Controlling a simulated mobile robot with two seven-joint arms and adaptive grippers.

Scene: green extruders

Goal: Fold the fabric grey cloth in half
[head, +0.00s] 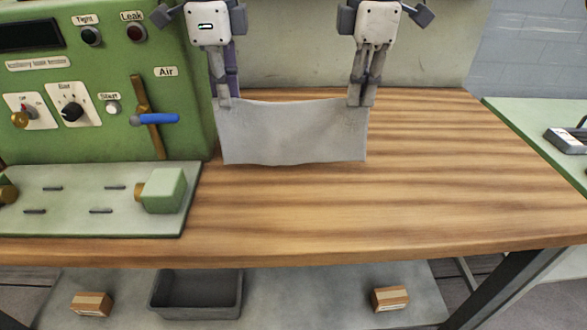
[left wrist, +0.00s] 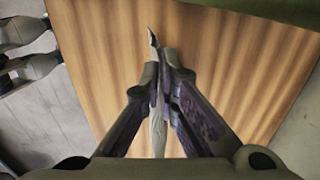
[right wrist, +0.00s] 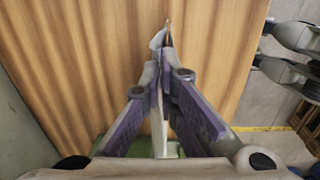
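The grey cloth (head: 293,134) hangs between my two grippers in the head view, its top edge held at both upper corners and its lower edge hanging over the wooden table. My left gripper (head: 224,101) is shut on the upper left corner. My right gripper (head: 361,100) is shut on the upper right corner. In the left wrist view a thin strip of cloth (left wrist: 158,130) shows edge-on between the closed fingers. In the right wrist view a similar strip of cloth (right wrist: 158,125) shows between the fingers. I cannot tell whether the lower edge touches the table.
The wooden table (head: 400,200) is clear in front and to the right. A green machine (head: 100,130) with knobs and a blue-handled lever stands at the left, with a plate and green block before it. A grey bin (head: 196,294) and two small boxes sit on the lower shelf.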

